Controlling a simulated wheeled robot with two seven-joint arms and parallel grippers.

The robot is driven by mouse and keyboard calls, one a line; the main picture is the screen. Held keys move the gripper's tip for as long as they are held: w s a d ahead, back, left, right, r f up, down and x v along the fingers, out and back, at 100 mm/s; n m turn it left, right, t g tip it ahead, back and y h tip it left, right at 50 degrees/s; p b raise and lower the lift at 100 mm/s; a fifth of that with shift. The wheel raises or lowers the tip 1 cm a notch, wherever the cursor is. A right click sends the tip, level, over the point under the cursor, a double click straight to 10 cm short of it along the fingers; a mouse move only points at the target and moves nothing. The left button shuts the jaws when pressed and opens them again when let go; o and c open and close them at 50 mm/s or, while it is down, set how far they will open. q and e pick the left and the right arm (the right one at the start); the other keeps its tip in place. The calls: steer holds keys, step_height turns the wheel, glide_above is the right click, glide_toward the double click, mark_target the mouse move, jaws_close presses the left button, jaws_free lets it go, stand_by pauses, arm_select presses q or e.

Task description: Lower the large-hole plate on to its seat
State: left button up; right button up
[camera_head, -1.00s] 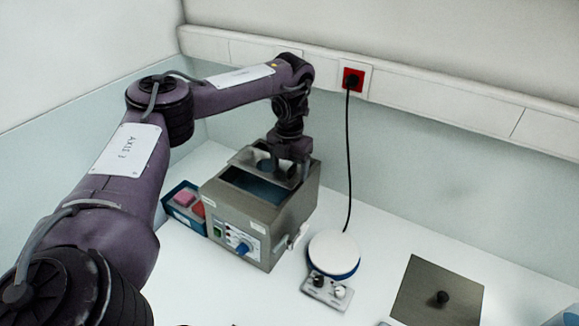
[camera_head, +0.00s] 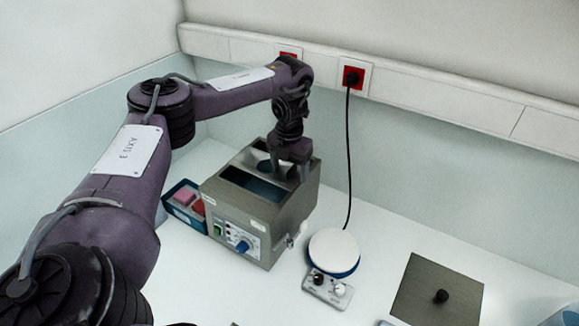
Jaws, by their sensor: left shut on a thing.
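A grey metal water bath (camera_head: 283,216) with a blue knob on its front stands at the back left of the bench. Its top is open towards the front, with dark blue inside. The large-hole plate (camera_head: 247,156) lies across the rear part of the bath's top, about level with the rim; I cannot tell whether it touches the seat all round. Its round hole shows dark beside the fingers. My left gripper (camera_head: 289,172) points down over the plate and is shut on it at the right side, partly hiding it. My right gripper is not in view.
A blue box (camera_head: 184,207) with pink and red items stands close left of the bath. A hotplate with a white round top (camera_head: 334,250) stands to the right, its black cable rising to a red wall socket (camera_head: 352,77). A grey lid (camera_head: 420,292) with a black knob lies further right.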

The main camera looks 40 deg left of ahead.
arm_select(q)
steer(key=o, duration=1)
steer(key=shift+o, duration=0.4)
steer(key=shift+r, duration=0.1)
steer(key=shift+r, duration=1.45)
steer(key=shift+r, duration=0.1)
steer(key=shift+r, duration=1.4)
steer(key=shift+r, duration=0.1)
steer(key=shift+r, duration=1.4)
